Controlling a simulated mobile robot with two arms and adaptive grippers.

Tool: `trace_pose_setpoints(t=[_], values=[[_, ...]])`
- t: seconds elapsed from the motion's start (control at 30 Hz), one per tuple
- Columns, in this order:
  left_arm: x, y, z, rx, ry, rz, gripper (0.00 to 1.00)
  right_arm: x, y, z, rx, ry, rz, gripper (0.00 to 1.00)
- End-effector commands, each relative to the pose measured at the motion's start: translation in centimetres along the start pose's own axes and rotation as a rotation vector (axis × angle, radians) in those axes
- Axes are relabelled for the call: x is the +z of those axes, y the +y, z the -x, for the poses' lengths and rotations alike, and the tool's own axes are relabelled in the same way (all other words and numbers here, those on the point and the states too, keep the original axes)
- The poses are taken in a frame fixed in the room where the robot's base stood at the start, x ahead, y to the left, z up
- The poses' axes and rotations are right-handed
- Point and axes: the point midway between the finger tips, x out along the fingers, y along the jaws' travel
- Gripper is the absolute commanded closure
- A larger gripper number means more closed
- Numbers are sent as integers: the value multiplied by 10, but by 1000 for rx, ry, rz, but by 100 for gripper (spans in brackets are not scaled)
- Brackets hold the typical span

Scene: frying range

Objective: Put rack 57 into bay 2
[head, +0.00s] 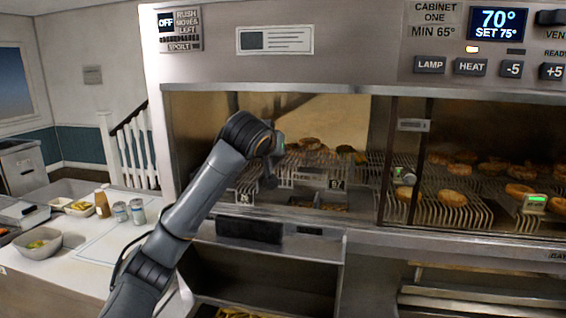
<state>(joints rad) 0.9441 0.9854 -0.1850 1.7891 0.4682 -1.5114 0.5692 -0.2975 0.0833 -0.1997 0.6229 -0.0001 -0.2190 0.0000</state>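A heated cabinet holds wire racks with browned fried pieces; one rack (450,212) shows behind the right-hand glass. Another rack (345,172) shows in the left-hand opening, partly hidden by my arm. Small tags sit along the front, one tag (337,184) right of my gripper and one tag (244,197) below left of it. Their marks are too small to read surely, so I cannot tell which rack is 57 or which bay is 2. My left gripper (270,181) is at the left opening, in front of the racks; its fingers are unclear. My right gripper is out of view.
The cabinet panel above reads 70° on a display (498,22). An open fryer bay (265,262) lies below the opening. A counter on the left carries a bowl (36,243), two cans and a bottle (102,203). Glass and a post (385,160) bound the opening's right side.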

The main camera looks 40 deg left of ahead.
Motion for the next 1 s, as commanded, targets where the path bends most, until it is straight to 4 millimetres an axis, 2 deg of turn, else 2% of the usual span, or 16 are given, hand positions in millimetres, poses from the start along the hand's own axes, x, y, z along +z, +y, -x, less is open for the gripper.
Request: trace_pose_setpoints(t=[0.27,0.4,0.53,1.0], values=[[13,10,-21,0,0,2,100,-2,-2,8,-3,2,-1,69],[32,10,-30,-1,2,0,100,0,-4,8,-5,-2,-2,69],[40,9,-33,0,4,2,100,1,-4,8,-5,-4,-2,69],[47,10,-36,1,5,3,100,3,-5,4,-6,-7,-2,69]])
